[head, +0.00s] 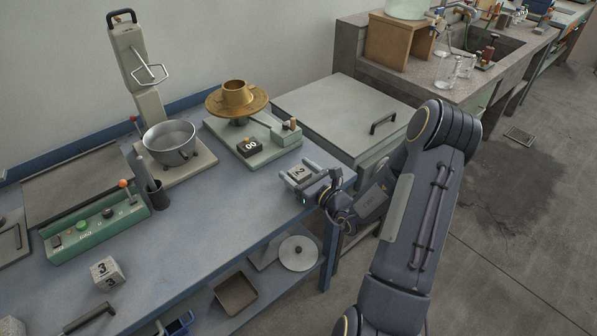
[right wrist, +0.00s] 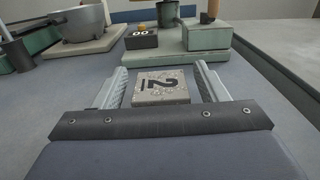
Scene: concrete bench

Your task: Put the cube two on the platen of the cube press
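Cube two (head: 299,174), a pale grey cube marked with a black 2, sits on the blue bench top near its right end. My right gripper (head: 294,169) is open around it, one finger on each side. In the right wrist view cube two (right wrist: 161,87) stands between the spread fingers of the right gripper (right wrist: 162,80), with a gap showing on both sides. My left gripper is not in view.
Cube three (head: 104,272) sits on the front left of the bench. A mixer with a steel bowl (head: 171,143) and a brass flow table (head: 237,98) stand at the back. A black block marked 00 (head: 250,145) is on the flow table's base. The middle of the bench is clear.

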